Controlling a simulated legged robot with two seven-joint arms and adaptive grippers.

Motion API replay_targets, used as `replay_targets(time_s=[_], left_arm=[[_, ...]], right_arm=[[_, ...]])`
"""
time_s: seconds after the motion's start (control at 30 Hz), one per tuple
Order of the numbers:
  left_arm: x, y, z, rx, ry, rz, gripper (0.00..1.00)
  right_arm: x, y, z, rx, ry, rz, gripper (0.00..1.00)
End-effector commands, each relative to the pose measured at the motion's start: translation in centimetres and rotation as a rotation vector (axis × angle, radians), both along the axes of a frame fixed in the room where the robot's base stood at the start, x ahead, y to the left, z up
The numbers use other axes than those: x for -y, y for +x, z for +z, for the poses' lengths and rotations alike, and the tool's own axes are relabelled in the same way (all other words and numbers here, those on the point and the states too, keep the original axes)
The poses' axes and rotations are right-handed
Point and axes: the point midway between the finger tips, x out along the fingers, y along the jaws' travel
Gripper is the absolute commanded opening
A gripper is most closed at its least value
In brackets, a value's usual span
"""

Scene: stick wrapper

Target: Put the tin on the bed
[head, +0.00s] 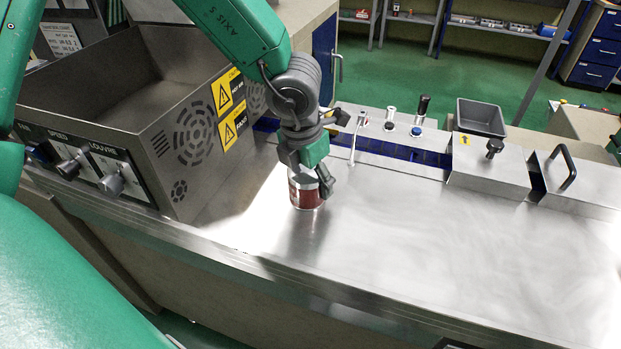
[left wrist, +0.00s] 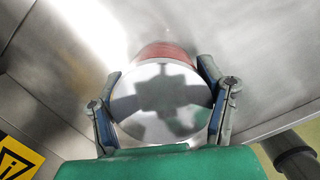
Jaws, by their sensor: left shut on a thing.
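The tin (head: 306,191) is a short red cylinder with a shiny metal lid. It is upright at the steel bed (head: 420,260), near the machine housing; I cannot tell whether its base touches the surface. My left gripper (head: 311,178) comes down from above and is shut around the tin's sides. In the left wrist view the tin (left wrist: 166,50) shows its round lid, with a finger on either side of it. My left gripper (left wrist: 163,105) hides part of the tin in the head view. My right gripper is not in view.
A grey vented housing (head: 185,110) with knobs and yellow warning labels stands left of the tin. Several small levers (head: 418,115) and a grey bin (head: 481,117) line the back. Steel blocks (head: 490,165) stand at the right rear. The bed's middle and right are clear.

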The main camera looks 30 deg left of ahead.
Motion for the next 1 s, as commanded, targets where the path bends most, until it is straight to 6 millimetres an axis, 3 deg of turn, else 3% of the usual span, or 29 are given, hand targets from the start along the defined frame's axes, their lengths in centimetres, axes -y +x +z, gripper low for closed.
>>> replay_targets(time_s=[0.07, 0.1, 0.17, 0.43, 0.57, 1.0], left_arm=[[-0.1, 0.0, -0.3, 0.0, -0.001, 0.0, 0.24], [-0.1, 0.0, -0.3, 0.0, -0.001, 0.0, 0.71], [-0.1, 0.0, -0.3, 0.0, -0.001, 0.001, 0.87], [-0.1, 0.0, -0.1, 0.0, -0.001, 0.001, 0.87], [-0.1, 0.0, 0.9, 0.003, -0.003, 0.001, 0.87], [-0.3, -1.3, 9.6, 0.002, -0.004, 0.001, 0.87]], right_arm=[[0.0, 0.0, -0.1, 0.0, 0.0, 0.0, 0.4], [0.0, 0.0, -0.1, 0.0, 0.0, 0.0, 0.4], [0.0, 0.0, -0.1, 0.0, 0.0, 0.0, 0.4], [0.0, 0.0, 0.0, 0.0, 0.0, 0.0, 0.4], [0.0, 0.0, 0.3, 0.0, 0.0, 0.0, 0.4], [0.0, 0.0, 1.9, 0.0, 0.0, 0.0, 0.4]])
